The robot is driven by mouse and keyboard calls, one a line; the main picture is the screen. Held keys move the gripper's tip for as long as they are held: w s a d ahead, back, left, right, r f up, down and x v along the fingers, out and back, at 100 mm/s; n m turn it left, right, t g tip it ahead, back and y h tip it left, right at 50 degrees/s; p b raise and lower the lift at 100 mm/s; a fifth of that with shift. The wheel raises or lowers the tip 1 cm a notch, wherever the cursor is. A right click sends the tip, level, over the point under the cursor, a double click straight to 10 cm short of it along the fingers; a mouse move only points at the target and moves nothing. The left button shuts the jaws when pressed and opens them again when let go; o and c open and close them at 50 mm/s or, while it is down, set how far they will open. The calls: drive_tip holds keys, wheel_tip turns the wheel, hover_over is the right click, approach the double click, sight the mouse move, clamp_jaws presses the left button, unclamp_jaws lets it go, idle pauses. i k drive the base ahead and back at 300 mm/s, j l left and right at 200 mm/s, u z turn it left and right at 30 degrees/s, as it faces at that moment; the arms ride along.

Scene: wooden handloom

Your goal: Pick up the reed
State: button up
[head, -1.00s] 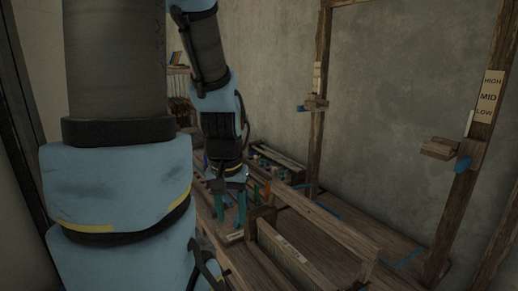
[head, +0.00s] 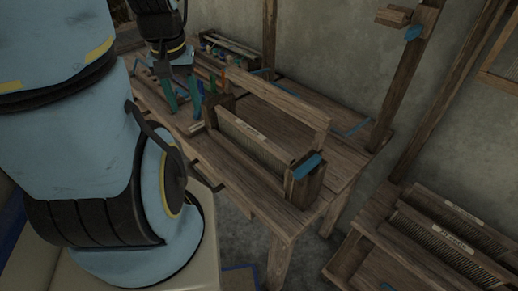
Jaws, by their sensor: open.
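A comb-like panel with a small pale label, seemingly a reed (head: 268,152), stands upright in a wooden frame on the table. Other slatted panels with pale labels, which also look like reeds (head: 430,225), lie in a low wooden rack at the lower right; their lettering is too small to read surely. My gripper (head: 184,98) is at the upper left, over the far left part of the table. Its two teal fingers point down and stand apart, with nothing seen between them. It is left of the wooden frame and far from the rack.
The wooden table (head: 335,110) has blue marks on its top. A box of small coloured items (head: 230,50) stands at its back. A blue piece (head: 307,165) sits on the frame's near end post. A wooden upright (head: 408,85) rises behind. Open floor lies between table and rack.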

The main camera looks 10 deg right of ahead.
sight(270, 155)
drive_tip(key=k+l+u, duration=0.25)
drive_tip(key=l+u, duration=0.2)
drive_tip(key=k+l+u, duration=0.3)
drive_tip(key=u, duration=0.15)
drive_tip(key=k+l+u, duration=0.2)
drive_tip(key=k+u, duration=0.25)
drive_tip(key=i, duration=0.1)
